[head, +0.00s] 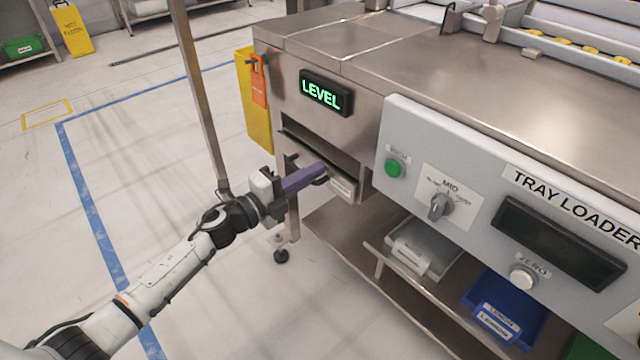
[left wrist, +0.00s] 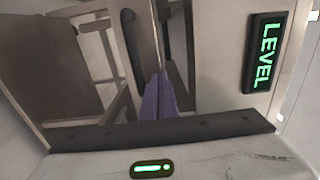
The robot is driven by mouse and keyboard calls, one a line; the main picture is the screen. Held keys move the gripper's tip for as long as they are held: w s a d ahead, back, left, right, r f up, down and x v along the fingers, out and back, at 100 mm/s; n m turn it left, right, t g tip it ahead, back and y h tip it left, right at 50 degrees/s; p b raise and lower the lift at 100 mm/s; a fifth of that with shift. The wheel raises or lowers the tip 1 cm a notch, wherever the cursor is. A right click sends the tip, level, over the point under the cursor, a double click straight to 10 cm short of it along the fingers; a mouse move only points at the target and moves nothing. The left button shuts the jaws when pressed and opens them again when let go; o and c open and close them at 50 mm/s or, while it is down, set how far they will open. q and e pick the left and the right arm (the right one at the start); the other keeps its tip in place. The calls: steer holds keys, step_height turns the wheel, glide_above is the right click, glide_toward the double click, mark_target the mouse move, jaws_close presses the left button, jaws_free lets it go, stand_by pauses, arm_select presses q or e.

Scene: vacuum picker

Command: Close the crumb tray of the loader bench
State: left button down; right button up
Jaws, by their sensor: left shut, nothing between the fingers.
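The loader bench (head: 300,60) has a slot below its green LEVEL display (head: 326,93), and the crumb tray (head: 343,187) shows there with a pale label on its front. A dark gap shows above the tray front. My left gripper (head: 322,171) has purple fingers, shut with nothing between them, and their tips are at the tray front, close to its dark handle. The fingers hide part of the front; I cannot tell whether they touch it. In the left wrist view the shut fingers (left wrist: 158,92) point at the tray area, beside a dark handle (left wrist: 131,36). My right gripper is not in view.
A grey control panel (head: 450,150) with a green button and knob is right of the slot. A lower shelf holds a grey bin (head: 425,248) and a blue bin (head: 505,305). A metal post (head: 197,90) stands left of the bench.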

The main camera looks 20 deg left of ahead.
arm_select(q)
steer(key=shift+w+d+r, duration=0.1)
steer(key=shift+w+d, duration=0.05)
steer(key=shift+w, duration=0.25)
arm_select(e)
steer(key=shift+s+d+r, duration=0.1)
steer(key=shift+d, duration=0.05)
arm_select(q)
steer(key=shift+d+r, duration=0.15)
steer(key=shift+d, duration=0.05)
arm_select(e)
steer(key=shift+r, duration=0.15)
arm_select(q)
steer(key=shift+s+a, duration=0.15)
steer(key=shift+s, duration=0.1)
steer(key=p+v, duration=0.2)
steer(key=v, duration=1.2)
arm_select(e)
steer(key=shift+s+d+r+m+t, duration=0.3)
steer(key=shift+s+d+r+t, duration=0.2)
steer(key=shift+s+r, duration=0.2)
arm_select(q)
steer(key=shift+w+a, duration=0.15)
